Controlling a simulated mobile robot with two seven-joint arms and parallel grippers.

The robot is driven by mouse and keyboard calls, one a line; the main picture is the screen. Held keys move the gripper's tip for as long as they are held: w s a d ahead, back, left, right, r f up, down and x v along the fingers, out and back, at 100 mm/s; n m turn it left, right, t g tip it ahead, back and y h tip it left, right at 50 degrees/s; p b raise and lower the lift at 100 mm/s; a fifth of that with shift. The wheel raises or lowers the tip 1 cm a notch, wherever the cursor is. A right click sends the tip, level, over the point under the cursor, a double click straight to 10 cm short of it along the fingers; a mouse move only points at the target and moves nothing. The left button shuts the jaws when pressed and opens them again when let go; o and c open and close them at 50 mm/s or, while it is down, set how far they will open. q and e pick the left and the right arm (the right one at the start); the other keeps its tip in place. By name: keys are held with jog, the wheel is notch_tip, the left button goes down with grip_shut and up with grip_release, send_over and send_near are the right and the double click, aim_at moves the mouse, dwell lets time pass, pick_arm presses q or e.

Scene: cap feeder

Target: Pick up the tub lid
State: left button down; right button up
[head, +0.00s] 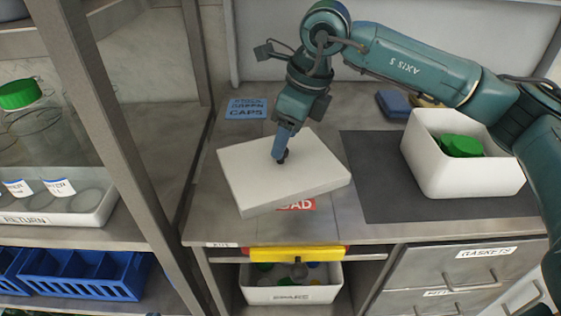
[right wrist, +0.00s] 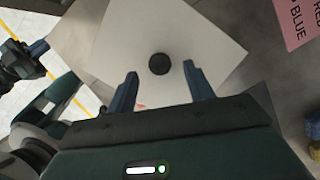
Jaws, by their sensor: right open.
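The tub lid (head: 250,180) is a white, flat, square slab with a dark round knob. It lies turned at an angle over the left part of the worktop, partly covering a red label. My right gripper (head: 281,152) points down at the knob from above. In the right wrist view, the lid (right wrist: 190,35) and its knob (right wrist: 159,64) show just beyond my right fingertips (right wrist: 162,80), which are apart with nothing between them. My left gripper (right wrist: 38,60) seems to show at the left edge there; its jaw state is unclear.
A white open tub (head: 460,178) with green caps (head: 462,146) stands on the dark mat (head: 375,190) at the right. A blue caps sign (head: 247,108) lies behind the lid. A shelf post (head: 110,125) stands to the left.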

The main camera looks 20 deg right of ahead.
jog(key=shift+x, duration=1.4)
jog(key=shift+c, duration=0.4)
jog(key=shift+r, duration=0.1)
grip_shut()
jog(key=shift+w, duration=0.1)
